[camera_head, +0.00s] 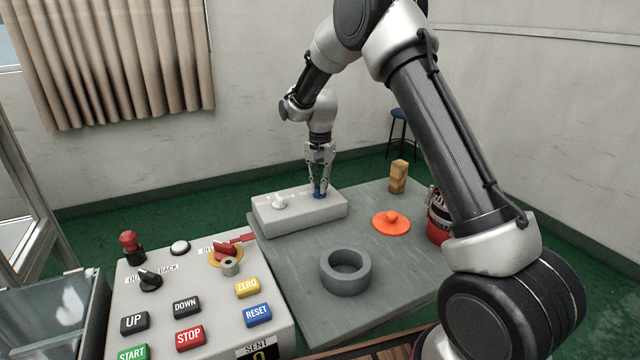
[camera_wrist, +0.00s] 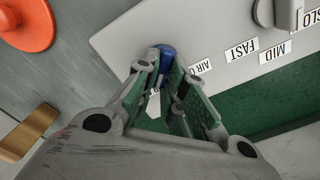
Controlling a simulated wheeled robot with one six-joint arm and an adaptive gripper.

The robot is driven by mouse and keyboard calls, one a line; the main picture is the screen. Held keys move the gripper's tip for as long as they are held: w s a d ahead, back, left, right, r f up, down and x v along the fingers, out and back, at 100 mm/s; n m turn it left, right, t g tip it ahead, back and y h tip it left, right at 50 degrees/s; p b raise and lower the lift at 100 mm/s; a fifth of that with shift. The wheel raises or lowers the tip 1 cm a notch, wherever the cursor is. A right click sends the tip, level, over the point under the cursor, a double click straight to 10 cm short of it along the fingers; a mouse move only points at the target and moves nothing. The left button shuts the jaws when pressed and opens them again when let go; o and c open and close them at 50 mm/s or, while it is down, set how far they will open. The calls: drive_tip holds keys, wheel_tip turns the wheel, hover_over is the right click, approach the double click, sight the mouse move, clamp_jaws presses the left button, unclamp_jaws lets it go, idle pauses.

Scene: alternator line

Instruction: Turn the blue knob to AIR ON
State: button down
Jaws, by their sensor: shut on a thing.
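The blue knob (camera_head: 319,195) sits at the right end of a light grey box (camera_head: 285,215) on the table. My gripper (camera_head: 319,188) points down from above and is shut on the knob. In the wrist view, the blue knob (camera_wrist: 167,54) shows between the fingertips of my gripper (camera_wrist: 163,62). An AIR label (camera_wrist: 201,68) lies beside the knob, partly hidden by a finger, so its full wording cannot be read. The exact direction of the knob is hard to tell.
A grey knob (camera_head: 279,201) with SLO, MID and FAST labels is on the same box. An orange disc (camera_head: 391,222), a wooden block (camera_head: 398,177) and a grey ring (camera_head: 345,272) stand on the table. A button panel (camera_head: 205,300) is at the front left.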

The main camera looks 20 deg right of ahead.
idle(0.3)
drive_tip(key=c, duration=1.5)
unclamp_jaws()
drive_tip(key=shift+r, duration=0.1)
wheel_tip(320, 180, up, 12)
